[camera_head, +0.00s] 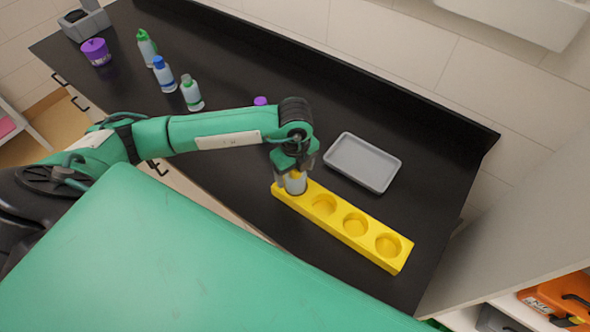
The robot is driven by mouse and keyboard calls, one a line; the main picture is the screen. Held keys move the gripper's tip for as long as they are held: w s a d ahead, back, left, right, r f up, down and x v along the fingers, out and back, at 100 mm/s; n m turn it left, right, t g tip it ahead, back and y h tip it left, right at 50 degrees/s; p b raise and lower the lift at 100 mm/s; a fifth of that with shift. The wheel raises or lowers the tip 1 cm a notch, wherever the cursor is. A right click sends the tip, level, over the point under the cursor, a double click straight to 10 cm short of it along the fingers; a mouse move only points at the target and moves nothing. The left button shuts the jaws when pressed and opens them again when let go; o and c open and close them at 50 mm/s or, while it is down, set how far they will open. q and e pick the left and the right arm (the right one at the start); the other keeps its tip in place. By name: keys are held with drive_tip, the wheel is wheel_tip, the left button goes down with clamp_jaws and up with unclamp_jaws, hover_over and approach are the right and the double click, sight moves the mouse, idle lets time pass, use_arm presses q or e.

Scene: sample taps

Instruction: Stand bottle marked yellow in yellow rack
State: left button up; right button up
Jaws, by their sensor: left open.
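The yellow rack (340,227) lies on the dark counter, a long block with a row of round holes. Three empty holes show toward its right end. A pale bottle with some yellow at its top (296,186) stands about upright at the rack's left end, seemingly in the end hole; its base is hidden. My left gripper (291,178) points down over this bottle with its fingers open on either side of it. Whether the fingers touch the bottle cannot be told. My right gripper is out of view.
A grey tray (362,162) lies behind the rack. Bottles with a green cap (147,47), a blue cap (164,74) and a pale green cap (191,94) stand at the left, near a purple jar (96,52). A purple top (260,101) shows behind my left arm.

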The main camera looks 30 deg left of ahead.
use_arm(q)
wheel_tip(320, 180, up, 11)
drive_tip(key=b, duration=0.4)
drive_tip(key=shift+r, duration=0.45)
